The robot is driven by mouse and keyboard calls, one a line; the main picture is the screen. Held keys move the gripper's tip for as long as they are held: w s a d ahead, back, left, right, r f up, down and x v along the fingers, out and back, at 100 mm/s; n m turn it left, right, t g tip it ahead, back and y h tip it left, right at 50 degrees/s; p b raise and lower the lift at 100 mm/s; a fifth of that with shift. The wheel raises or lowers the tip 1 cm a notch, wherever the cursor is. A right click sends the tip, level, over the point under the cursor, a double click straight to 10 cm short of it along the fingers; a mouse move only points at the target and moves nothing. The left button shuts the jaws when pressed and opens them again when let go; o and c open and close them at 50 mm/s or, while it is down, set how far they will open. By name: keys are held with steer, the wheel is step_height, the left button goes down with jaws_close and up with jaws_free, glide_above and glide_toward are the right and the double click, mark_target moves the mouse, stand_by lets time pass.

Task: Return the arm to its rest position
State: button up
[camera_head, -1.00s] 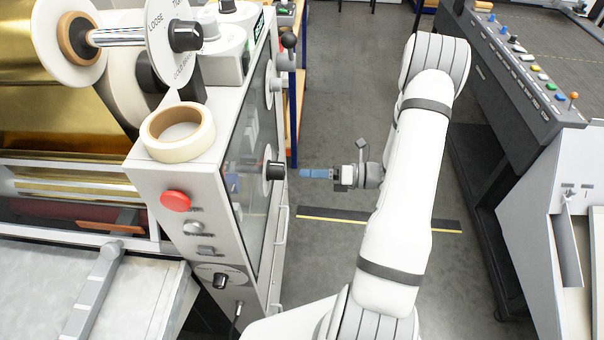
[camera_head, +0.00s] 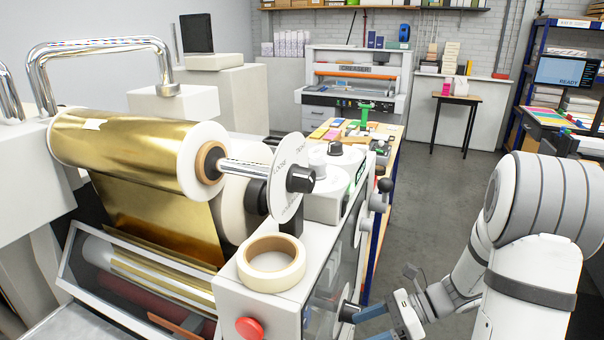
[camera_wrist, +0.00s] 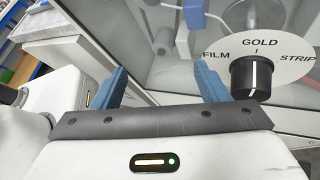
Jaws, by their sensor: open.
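My gripper (camera_head: 376,322) is at the lower right of the head view, beside the right side panel of the foil machine. Its two blue fingers also show in the wrist view (camera_wrist: 160,82), wide apart with nothing between them. A black selector knob (camera_wrist: 258,76) on a white dial marked FILM, GOLD and STRIP is just right of the right finger in the wrist view. Its white line points up at GOLD. The knob (camera_head: 348,311) also shows near the fingertips in the head view. I cannot tell whether a finger touches it. My white arm is bent at the right.
The foil machine carries a gold foil roll (camera_head: 130,150), a tape roll (camera_head: 271,262) and a red button (camera_head: 249,328). A wooden bench (camera_head: 385,150) stands behind it. Open grey floor (camera_head: 440,205) lies beyond my arm. A desk with a monitor (camera_head: 568,76) is at the far right.

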steer(key=s+r+n+t+h, duration=0.2)
steer(key=s+r+n+h, duration=0.3)
steer(key=n, duration=0.5)
steer(key=s+d+r+n+t+h, duration=0.1)
steer(key=s+r+n+t+h, duration=0.1)
steer(key=s+r+n+h, duration=0.4)
steer(key=shift+s+r+n+h+b, duration=0.35)
steer(key=shift+n+h, duration=0.55)
steer(key=shift+n, duration=1.5)
steer(key=shift+w, duration=0.1)
